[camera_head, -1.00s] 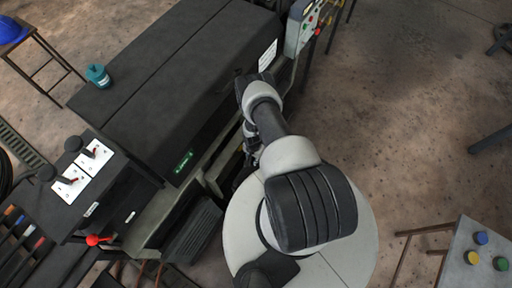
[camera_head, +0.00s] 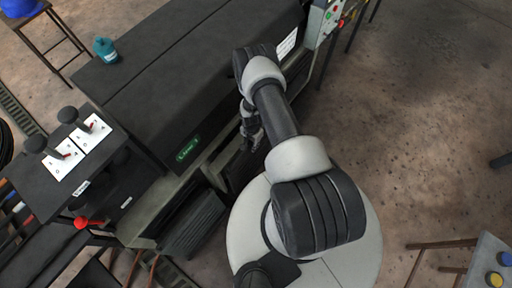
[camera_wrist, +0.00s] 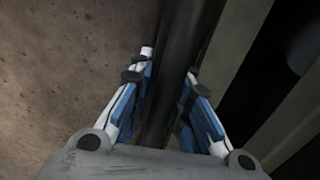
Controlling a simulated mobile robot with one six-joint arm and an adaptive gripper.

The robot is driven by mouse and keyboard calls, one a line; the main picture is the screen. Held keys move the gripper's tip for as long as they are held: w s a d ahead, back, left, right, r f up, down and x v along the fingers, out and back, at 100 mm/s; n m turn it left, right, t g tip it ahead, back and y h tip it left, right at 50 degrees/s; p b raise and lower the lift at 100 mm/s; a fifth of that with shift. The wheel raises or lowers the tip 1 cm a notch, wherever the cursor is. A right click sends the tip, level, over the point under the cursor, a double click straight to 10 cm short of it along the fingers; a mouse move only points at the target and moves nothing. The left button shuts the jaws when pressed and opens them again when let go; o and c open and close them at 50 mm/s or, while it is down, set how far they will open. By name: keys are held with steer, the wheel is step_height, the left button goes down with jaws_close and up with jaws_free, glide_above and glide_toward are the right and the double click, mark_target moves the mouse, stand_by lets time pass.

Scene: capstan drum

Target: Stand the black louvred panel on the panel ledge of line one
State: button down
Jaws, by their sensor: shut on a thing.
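My gripper (camera_wrist: 165,95) is shut on a black panel (camera_wrist: 185,35), seen nearly edge-on between the blue-and-white fingers in the wrist view. Its louvres cannot be made out there. In the head view my gripper (camera_head: 251,132) is low beside the front of the long black machine, partly hidden by my arm. A dark flat surface (camera_head: 234,168) below it seems to be the held panel, but its outline merges with the machine's shadow. A black louvred panel (camera_head: 196,222) stands at the machine's lower front, left of my gripper. The ledge itself cannot be made out.
The machine's black cover (camera_head: 185,75) carries a green label (camera_head: 188,148). A lever console (camera_head: 75,150) with a red knob (camera_head: 82,222) stands at left. A teal canister (camera_head: 105,50) is on the cover's far edge. Open floor (camera_head: 410,120) lies to the right.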

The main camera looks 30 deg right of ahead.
steer(key=shift+w+a, duration=0.15)
steer(key=shift+w, duration=0.35)
steer(key=shift+w+a+f+b, duration=0.1)
steer(key=shift+w+f+b, duration=0.1)
steer(key=shift+f+b, duration=0.85)
steer(key=shift+w+a+f+b, duration=0.1)
steer(key=shift+w+f+b, duration=0.1)
steer(key=shift+f+b, duration=1.05)
steer(key=shift+b, duration=0.5)
steer(key=c, duration=1.4)
jaws_free()
steer(key=shift+s, duration=0.1)
steer(key=shift+s+f, duration=0.1)
step_height(320, 180, up, 12)
steer(key=shift+r, duration=0.1)
